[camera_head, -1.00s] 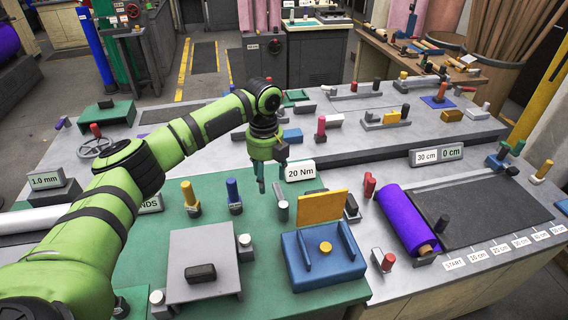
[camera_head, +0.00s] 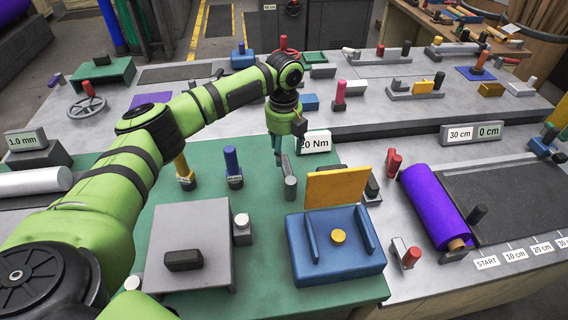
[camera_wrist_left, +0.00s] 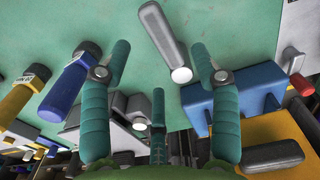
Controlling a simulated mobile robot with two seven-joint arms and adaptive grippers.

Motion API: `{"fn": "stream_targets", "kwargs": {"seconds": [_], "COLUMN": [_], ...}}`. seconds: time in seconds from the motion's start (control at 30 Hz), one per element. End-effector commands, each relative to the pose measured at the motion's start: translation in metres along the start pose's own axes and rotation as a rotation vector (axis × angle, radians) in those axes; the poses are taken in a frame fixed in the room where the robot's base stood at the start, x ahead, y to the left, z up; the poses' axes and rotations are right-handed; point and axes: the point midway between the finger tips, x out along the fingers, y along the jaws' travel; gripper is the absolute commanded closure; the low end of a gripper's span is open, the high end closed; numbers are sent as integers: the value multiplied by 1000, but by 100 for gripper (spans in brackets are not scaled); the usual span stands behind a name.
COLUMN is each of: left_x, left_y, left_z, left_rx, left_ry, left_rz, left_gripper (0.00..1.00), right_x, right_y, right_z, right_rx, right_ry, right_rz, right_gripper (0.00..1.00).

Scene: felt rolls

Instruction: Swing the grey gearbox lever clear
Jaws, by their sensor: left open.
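A grey lever (camera_head: 290,186) stands on the green bench top, left of the upright yellow panel (camera_head: 336,188) and behind the blue box (camera_head: 334,246). In the left wrist view the lever (camera_wrist_left: 163,38) is a long grey bar with a pale round end, lying in the gap between my fingers. My left gripper (camera_head: 284,150) is over the lever, pointing down. The lever's base is partly hidden in the head view. My right gripper is out of view.
A blue-handled post (camera_head: 233,166) and a yellow-handled post (camera_head: 183,170) stand left of the lever. The 20 Nm sign (camera_head: 316,142) is close behind my gripper.

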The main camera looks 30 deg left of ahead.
Motion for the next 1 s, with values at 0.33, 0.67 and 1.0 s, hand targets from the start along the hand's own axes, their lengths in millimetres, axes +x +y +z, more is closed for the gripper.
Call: {"fn": "stream_targets", "kwargs": {"seconds": [0.33, 0.67, 1.0], "left_x": [46, 53, 53], "left_y": [0, 1, 1], "left_z": [-1, 0, 0], "left_rx": [0, 0, 0], "left_ry": [2, 0, 1], "left_rz": [2, 2, 2], "left_gripper": [38, 38, 100], "right_x": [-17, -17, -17], "right_y": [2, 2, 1], "right_z": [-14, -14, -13], "right_rx": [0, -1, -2], "right_ry": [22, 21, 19], "right_rz": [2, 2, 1], "right_gripper": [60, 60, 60]}}
